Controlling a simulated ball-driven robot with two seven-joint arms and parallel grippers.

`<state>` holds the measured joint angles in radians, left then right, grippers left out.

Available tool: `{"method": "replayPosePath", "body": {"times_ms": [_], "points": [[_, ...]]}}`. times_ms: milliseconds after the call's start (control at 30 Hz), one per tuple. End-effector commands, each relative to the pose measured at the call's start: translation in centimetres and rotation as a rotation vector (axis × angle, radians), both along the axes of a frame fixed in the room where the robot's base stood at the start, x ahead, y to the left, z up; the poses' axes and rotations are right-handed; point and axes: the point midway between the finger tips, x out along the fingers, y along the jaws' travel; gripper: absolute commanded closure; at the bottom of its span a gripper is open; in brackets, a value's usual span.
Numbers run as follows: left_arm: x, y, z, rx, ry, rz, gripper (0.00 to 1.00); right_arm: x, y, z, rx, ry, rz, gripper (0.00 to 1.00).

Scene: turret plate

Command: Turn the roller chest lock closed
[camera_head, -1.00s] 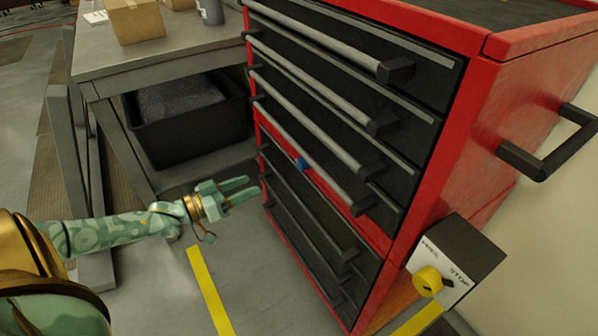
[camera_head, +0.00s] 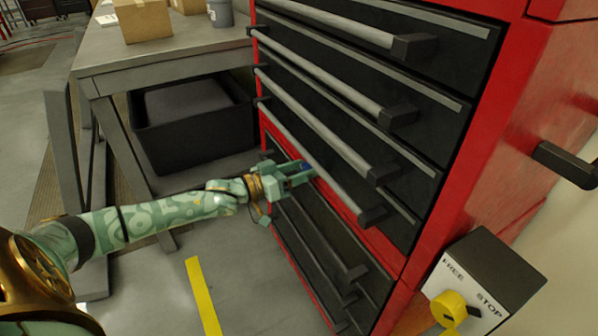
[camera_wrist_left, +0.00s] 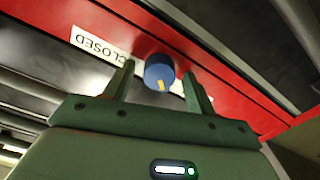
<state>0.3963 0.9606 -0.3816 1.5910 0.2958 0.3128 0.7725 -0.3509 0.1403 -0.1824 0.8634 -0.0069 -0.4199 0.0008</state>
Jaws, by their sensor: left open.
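The roller chest (camera_head: 470,200) is red with black drawers and long grey handles. Its lock is a blue round knob (camera_wrist_left: 159,72) with a yellow mark, on a red strip between drawers. A white label reading CLOSED (camera_wrist_left: 97,45) lies left of the knob in the left wrist view. My left gripper (camera_wrist_left: 163,80) is open, with one finger on each side of the knob; I cannot tell whether they touch it. In the head view the left gripper (camera_head: 300,174) reaches the chest front and partly hides the knob (camera_head: 307,168). My right gripper is not in view.
A grey workbench (camera_head: 170,62) with cardboard boxes (camera_head: 143,20) stands left of the chest, with a black bin (camera_head: 190,130) beneath. A box with a yellow knob (camera_head: 449,308), marked FREE and STOP, is at the chest's right. Chest handles stick out above the gripper.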

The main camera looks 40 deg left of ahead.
Motion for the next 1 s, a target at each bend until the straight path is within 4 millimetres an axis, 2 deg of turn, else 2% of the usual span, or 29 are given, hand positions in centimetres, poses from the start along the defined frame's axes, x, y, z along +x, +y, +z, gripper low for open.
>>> {"method": "replayPosePath", "body": {"times_ms": [67,200,233,667,1000], "points": [[0.0,0.0,0.0,0.0,0.0,0.0,0.44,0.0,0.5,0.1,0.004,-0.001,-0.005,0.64],[0.0,0.0,0.0,0.0,0.0,0.0,0.83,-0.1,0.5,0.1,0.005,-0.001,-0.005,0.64],[0.0,0.0,0.0,0.0,0.0,0.0,0.89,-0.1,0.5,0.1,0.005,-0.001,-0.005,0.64],[0.0,0.2,0.1,0.058,-0.023,0.003,0.89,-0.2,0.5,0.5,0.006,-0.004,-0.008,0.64],[-0.1,0.1,0.3,0.292,-0.121,0.004,0.89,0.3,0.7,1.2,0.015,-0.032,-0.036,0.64]]}}
